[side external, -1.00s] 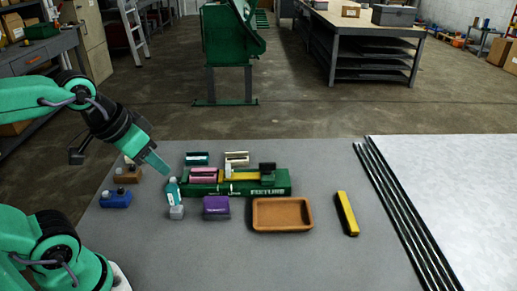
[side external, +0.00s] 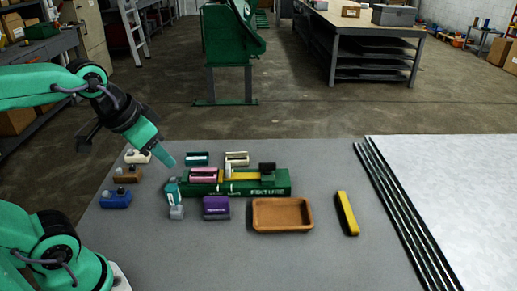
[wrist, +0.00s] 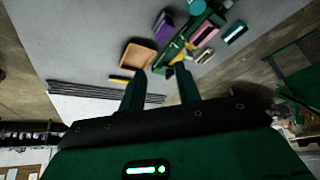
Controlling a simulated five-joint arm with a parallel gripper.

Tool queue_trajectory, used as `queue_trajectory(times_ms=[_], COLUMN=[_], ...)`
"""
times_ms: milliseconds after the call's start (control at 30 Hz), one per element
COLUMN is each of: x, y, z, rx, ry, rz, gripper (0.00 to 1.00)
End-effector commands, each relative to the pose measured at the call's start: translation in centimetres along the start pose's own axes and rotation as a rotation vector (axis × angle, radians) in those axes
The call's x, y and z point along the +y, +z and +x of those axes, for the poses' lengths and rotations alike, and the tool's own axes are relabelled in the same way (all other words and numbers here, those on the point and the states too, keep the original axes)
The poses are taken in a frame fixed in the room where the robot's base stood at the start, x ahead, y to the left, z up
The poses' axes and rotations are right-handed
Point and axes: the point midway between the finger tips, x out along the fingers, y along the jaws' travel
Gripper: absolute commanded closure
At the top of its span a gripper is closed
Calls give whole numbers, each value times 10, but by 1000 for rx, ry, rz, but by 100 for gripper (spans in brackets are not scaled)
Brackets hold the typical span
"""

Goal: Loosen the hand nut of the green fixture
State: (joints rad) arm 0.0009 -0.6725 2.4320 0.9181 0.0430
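The green fixture (side external: 262,187) lies across the middle of the grey table, with a yellow bar (side external: 243,177) and a black block (side external: 267,167) on top. It also shows in the wrist view (wrist: 207,20), at the upper right. A teal upright piece (side external: 172,190) stands at its left end; I cannot tell whether this is the hand nut. My gripper (side external: 170,161) hangs above and just behind that piece, tilted down to the right, apart from it. In the wrist view its two fingers (wrist: 161,88) stand apart with nothing between them.
A brown tray (side external: 256,228) and a purple block (side external: 216,208) sit in front of the fixture. Pink (side external: 203,175), teal (side external: 197,159) and cream (side external: 237,158) blocks sit by or behind it. A yellow block (side external: 346,213) lies right. Blue (side external: 116,199) and brown (side external: 127,174) pieces stand left.

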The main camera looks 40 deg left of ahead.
Motion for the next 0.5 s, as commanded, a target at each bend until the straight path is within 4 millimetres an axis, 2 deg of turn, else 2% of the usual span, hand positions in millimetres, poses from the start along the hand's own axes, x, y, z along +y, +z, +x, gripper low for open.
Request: queue_trajectory(times_ms=[233,500], x=[-1,-2], y=[-42,-92], z=[4,21], rx=[-62,-134], ry=[7,22], rz=[93,209], gripper=[67,67])
